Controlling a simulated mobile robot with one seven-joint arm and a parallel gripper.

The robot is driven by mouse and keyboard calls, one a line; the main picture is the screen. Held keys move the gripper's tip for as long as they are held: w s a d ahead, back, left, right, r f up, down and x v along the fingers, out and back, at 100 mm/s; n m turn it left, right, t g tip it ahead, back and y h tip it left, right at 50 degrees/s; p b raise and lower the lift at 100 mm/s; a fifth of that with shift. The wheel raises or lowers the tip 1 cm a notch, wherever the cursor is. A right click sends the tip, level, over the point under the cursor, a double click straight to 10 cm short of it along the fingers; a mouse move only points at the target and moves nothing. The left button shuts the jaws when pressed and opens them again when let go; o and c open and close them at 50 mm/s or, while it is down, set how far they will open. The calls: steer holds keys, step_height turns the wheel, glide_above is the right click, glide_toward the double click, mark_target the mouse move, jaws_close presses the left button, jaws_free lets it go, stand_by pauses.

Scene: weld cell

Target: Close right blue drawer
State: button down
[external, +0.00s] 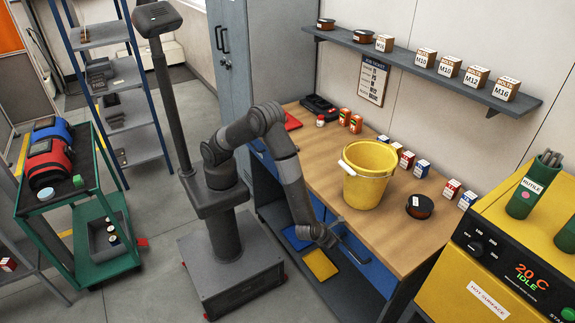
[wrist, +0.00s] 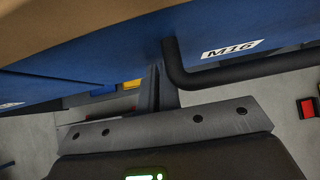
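The right blue drawer (external: 372,268) is under the front edge of the wooden workbench, with a dark bar handle (external: 355,256). In the wrist view its blue front (wrist: 120,52) spans the upper part, with a white M16 label and the dark handle (wrist: 215,77) at right. How far it stands out from the bench is hard to tell. My gripper (external: 332,238) is low in front of the bench, by the drawer front and left of the handle. In the wrist view its fingers (wrist: 161,78) look together with nothing between them, close to the blue front; contact is unclear.
The workbench top (external: 310,150) carries a yellow bucket (external: 366,178), small boxes and a dark round tin (external: 420,206). Blue and yellow bins (external: 320,264) sit on the shelf below. A yellow oven (external: 500,250) stands at right. A green cart (external: 80,210) is at left, with floor between.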

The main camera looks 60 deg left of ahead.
steer(key=shift+w+a, duration=0.2)
steer(key=shift+w, duration=0.35)
steer(key=s+r, duration=0.7)
steer(key=s, duration=0.5)
steer(key=shift+d, duration=0.15)
steer(key=w+a+r+n+g+y, duration=0.1)
steer(key=w+a+r+n, duration=0.45)
steer(key=a, duration=0.35)
steer(key=w+a+r+n+g+y, duration=0.1)
steer(key=w+a+r+n, duration=0.5)
steer(key=a, duration=0.3)
steer(key=w+a+r+n+g+y, duration=0.1)
steer(key=w+a+r+n, duration=0.35)
steer(key=w+a, duration=0.35)
steer(key=s+a+r+n+h, duration=0.1)
steer(key=s+a+r+n, duration=0.2)
steer(key=a+n, duration=0.3)
steer(key=s+a+r+n+h, duration=0.1)
steer(key=s+a+r+n, duration=0.2)
steer(key=a+n, duration=0.4)
steer(key=s+a+r+n, duration=0.3)
steer(key=a+n, duration=0.4)
steer(key=a, duration=0.8)
steer(key=shift+s+r+h, duration=0.15)
steer(key=shift+s+h, duration=0.25)
steer(key=shift+s, duration=0.15)
